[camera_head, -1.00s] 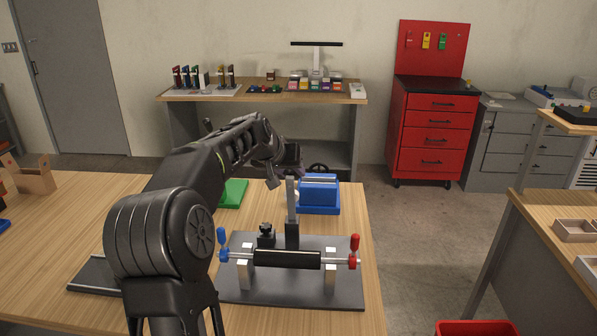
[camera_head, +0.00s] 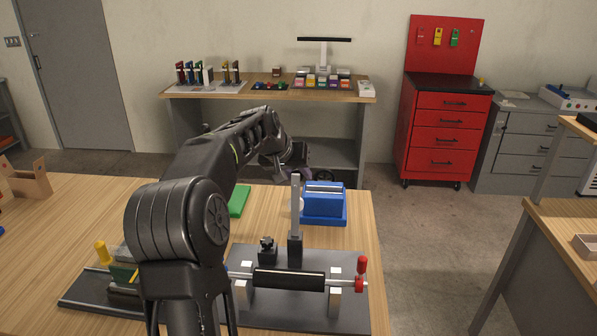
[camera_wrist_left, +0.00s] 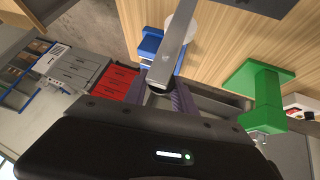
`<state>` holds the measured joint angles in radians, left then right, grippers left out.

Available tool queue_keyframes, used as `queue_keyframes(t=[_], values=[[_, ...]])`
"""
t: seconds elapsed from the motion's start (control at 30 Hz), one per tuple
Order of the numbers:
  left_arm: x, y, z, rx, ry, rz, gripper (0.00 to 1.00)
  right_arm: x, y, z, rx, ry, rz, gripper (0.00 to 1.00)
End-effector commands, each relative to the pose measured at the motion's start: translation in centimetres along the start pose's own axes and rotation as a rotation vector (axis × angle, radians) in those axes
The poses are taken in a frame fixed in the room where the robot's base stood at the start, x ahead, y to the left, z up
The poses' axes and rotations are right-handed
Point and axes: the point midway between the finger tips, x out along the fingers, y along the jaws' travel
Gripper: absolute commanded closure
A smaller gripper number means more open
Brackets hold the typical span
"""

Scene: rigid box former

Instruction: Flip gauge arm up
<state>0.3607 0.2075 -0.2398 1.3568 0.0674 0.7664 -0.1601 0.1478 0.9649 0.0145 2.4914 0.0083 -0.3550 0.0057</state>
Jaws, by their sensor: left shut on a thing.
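The gauge arm (camera_head: 295,207) is a flat grey metal bar standing upright from a dark block behind the black roller (camera_head: 288,280). In the left wrist view the bar (camera_wrist_left: 174,45) runs down between the fingers of my left gripper (camera_wrist_left: 168,97). My left gripper (camera_head: 290,158) is shut on the bar near its upper end. In the head view the contact is partly hidden behind the wrist. The roller has a red handle (camera_head: 361,267) at its right end; its left end is hidden by my arm. My right gripper is not in view.
A blue device (camera_head: 324,203) stands right behind the bar, and a green block (camera_head: 239,200) lies to its left. The wooden table (camera_head: 70,215) has free room on the left.

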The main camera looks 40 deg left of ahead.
Motion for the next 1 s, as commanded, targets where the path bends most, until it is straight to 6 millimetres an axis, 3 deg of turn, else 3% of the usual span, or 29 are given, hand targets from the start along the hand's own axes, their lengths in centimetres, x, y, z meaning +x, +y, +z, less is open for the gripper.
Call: queue_keyframes(t=[0.03, 0.17, 0.2, 0.4, 0.77, 1.0], values=[[0.5, -0.4, 0.9, 0.000, -0.025, -0.006, 1.00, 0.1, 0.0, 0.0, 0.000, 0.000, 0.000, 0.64], [0.6, -0.4, 1.0, 0.000, -0.026, -0.006, 1.00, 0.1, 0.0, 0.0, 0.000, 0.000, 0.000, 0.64], [0.6, -0.4, 1.0, 0.000, -0.025, -0.006, 0.65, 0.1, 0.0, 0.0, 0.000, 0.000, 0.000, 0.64], [0.4, -0.3, 0.7, 0.000, -0.019, -0.004, 0.48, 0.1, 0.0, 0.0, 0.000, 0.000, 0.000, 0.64], [-0.2, -0.1, 0.4, -0.001, -0.010, -0.001, 0.47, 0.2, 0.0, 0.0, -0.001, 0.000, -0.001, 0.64], [-3.2, -0.1, 0.4, 0.000, -0.008, -0.001, 0.47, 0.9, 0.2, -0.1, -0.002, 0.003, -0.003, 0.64]])
